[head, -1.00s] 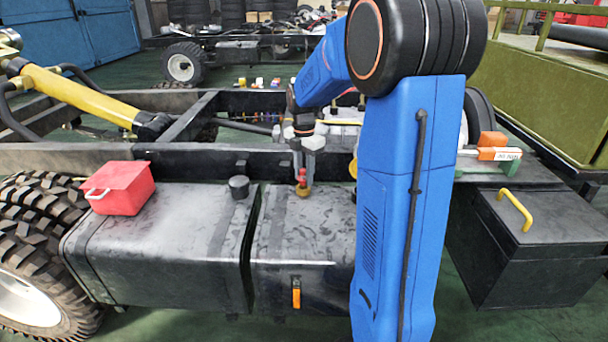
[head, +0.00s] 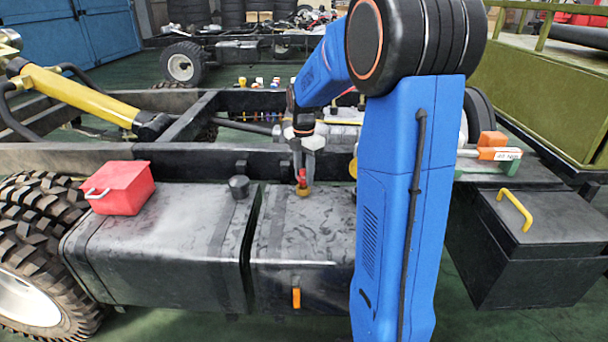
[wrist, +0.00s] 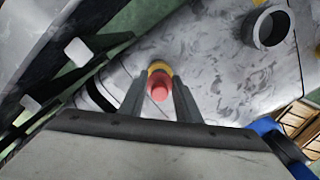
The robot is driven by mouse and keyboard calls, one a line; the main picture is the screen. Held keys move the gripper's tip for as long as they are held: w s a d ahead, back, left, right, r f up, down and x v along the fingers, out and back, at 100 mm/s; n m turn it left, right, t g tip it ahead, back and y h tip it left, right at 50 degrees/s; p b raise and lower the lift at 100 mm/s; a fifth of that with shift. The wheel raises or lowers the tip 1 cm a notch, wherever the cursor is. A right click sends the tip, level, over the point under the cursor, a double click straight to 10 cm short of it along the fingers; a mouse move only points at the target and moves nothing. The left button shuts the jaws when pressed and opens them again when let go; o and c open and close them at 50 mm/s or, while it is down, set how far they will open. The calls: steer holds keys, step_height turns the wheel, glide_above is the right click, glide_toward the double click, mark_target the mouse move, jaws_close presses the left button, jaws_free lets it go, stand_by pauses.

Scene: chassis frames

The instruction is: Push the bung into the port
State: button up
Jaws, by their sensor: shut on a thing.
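The bung is a small red plug (head: 302,176), upright between my fingers; it also shows in the wrist view (wrist: 159,89). The port is a brass-coloured ring (head: 304,191) on top of the right-hand black tank, and its yellow rim shows behind the bung in the wrist view (wrist: 158,67). My gripper (head: 303,172) points down over the port, shut on the bung. The bung's lower end meets or sits just at the ring; I cannot tell how deep it is, as the bung and fingers hide the opening.
The tank top (head: 330,215) around the port is mostly clear. A black cap (head: 239,187) stands to the left, with a red box (head: 119,187) beyond it on the left tank. A dark frame rail (head: 190,158) runs behind. A black toolbox (head: 540,250) is at right.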

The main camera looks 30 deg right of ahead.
mark_target(304, 169)
steer(key=shift+f, duration=0.75)
steer(key=o, duration=1.1)
step_height(304, 169, up, 17)
steer(key=shift+r, duration=0.2)
